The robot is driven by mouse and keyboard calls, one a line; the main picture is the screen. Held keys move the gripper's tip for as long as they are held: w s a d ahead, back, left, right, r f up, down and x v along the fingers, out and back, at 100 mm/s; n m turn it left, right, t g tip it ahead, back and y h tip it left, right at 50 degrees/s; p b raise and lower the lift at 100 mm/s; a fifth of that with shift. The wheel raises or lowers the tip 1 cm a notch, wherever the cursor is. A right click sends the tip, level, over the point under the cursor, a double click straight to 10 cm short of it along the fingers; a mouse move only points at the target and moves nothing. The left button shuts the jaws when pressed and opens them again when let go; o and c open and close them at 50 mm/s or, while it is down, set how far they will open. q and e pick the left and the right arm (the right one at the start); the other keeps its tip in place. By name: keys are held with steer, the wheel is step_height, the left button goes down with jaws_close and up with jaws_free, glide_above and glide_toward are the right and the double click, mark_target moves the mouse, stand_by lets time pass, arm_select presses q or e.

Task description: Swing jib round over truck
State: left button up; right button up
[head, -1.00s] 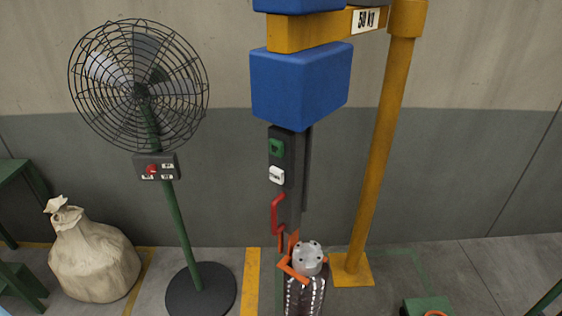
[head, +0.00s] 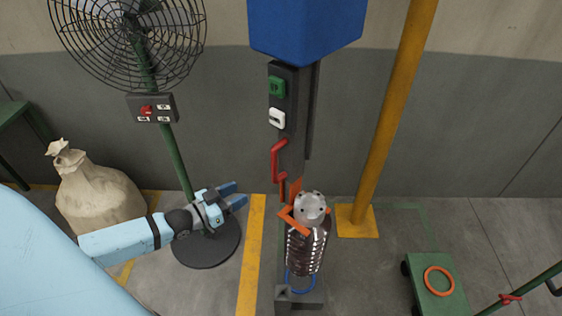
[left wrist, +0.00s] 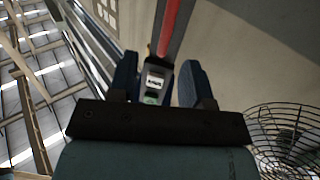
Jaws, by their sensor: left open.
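The jib's yellow post (head: 392,125) stands on a floor plate right of centre; its arm is above the head view. The blue hoist box (head: 305,28) hangs at top centre. Under it hangs a dark control bar (head: 291,92) with green and white buttons and a red handle (head: 277,160). A silver-capped ribbed load (head: 307,245) is below, by an orange hook. The green truck (head: 440,290) is at lower right. My left gripper (head: 242,194) is open and empty, left of the handle and apart from it. The left wrist view shows the buttons (left wrist: 154,84) between its fingers.
A caged fan (head: 130,35) on a green stand with a round base is left, behind my left gripper. A tied sack (head: 97,195) is farther left. A yellow floor line (head: 252,255) runs left of the load. Bare floor lies between load and truck.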

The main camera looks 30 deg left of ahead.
mark_target(274, 165)
arm_select(q)
steer(key=x, duration=0.4)
steer(key=a+r+p+x, duration=0.1)
steer(key=x, duration=0.9)
steer(key=shift+w+a+r, duration=0.3)
steer(key=shift+w+r, duration=0.1)
steer(key=shift+w, duration=0.05)
jaws_close()
